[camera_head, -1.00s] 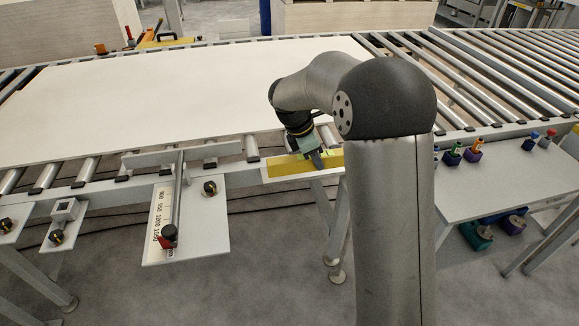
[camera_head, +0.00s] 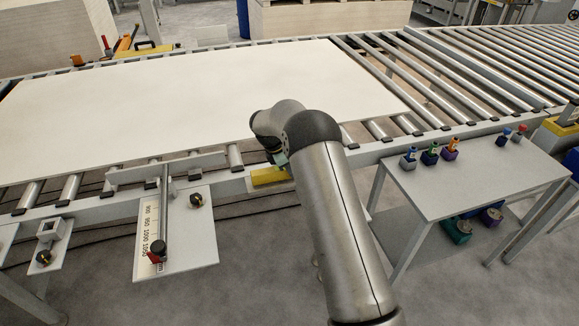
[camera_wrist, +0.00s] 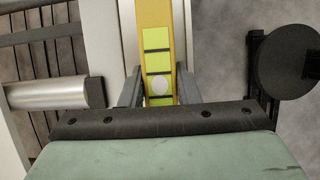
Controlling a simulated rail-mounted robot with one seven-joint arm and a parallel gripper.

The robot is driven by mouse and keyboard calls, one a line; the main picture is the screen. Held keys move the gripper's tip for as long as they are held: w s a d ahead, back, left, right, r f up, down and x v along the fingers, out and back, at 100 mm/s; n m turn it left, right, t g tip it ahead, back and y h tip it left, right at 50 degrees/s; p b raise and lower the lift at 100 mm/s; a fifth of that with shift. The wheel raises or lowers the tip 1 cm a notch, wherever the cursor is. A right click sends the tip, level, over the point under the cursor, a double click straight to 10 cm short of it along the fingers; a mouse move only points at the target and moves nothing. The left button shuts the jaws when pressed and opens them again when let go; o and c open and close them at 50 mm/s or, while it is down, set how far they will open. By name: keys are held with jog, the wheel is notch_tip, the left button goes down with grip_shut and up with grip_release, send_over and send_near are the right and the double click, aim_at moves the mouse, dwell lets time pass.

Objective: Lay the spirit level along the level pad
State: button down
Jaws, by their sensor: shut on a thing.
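The spirit level (camera_wrist: 156,18) is a yellow bar with a yellow-green vial window and dark lines, seen in the wrist view. My gripper (camera_wrist: 159,88) is shut on it, one finger on each side of the vial. In the head view a short yellow stretch (camera_head: 268,176) shows at the conveyor's front edge, just left of my arm.
A large white panel (camera_head: 170,100) lies on the roller conveyor. A shelf with a scale and red-tipped stop (camera_head: 157,250) juts out at left. A yellow item with a black handle (camera_head: 150,50) lies behind.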

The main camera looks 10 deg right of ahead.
jog(key=shift+f, duration=0.15)
jog(key=shift+f, duration=0.15)
jog(key=c, duration=1.1)
grip_release()
jog(key=shift+f, duration=0.1)
